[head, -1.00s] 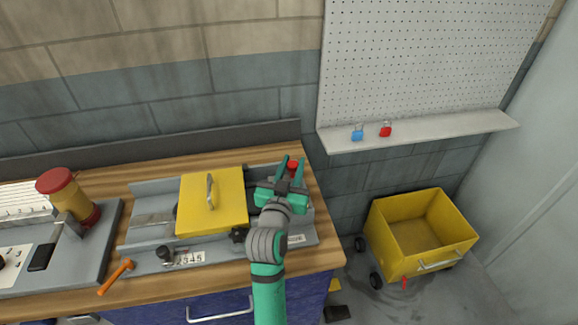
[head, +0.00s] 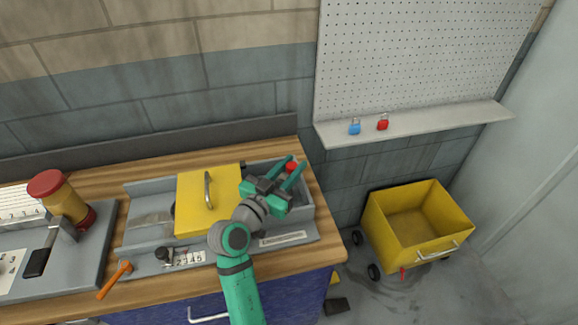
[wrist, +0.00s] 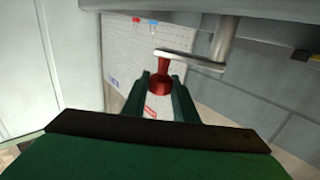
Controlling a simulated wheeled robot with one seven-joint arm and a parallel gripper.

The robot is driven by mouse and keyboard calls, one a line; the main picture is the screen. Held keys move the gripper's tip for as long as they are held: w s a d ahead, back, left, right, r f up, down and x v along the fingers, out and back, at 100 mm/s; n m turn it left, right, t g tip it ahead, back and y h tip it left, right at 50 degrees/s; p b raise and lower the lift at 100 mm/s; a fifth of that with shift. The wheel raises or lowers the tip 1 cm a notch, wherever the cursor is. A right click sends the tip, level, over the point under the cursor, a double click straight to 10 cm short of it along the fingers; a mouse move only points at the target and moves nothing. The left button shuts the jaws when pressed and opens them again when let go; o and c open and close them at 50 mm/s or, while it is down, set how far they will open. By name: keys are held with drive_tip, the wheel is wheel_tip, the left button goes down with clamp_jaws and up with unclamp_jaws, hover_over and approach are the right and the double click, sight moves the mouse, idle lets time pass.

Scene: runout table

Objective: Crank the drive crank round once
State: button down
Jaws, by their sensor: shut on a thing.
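The drive crank shows in the wrist view as a red handle (wrist: 161,84) on a pale metal arm (wrist: 190,60) that joins a grey shaft (wrist: 222,42). In the head view its red handle (head: 291,167) shows at the right end of the grey machine (head: 285,241). My gripper (head: 295,164) is shut on the red handle, with a green finger on each side of it. In the wrist view the fingertips (wrist: 160,80) flank the handle. The crank's arm and shaft are hidden in the head view.
A yellow cover (head: 222,190) with a handle sits left of my gripper. A black knob (head: 163,254), a number counter (head: 188,257) and an orange-handled tool (head: 113,280) lie along the front. A yellow cart (head: 375,225) stands on the floor at right.

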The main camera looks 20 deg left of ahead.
drive_tip(key=shift+f, duration=0.1)
drive_tip(key=c, duration=1.4)
unclamp_jaws()
drive_tip(key=shift+s+a, duration=0.35)
drive_tip(key=shift+s, duration=1.45)
drive_tip(key=shift+s+a, duration=0.35)
drive_tip(key=shift+s, duration=1.5)
drive_tip(key=shift+s+a, duration=0.35)
drive_tip(key=shift+s, duration=1.45)
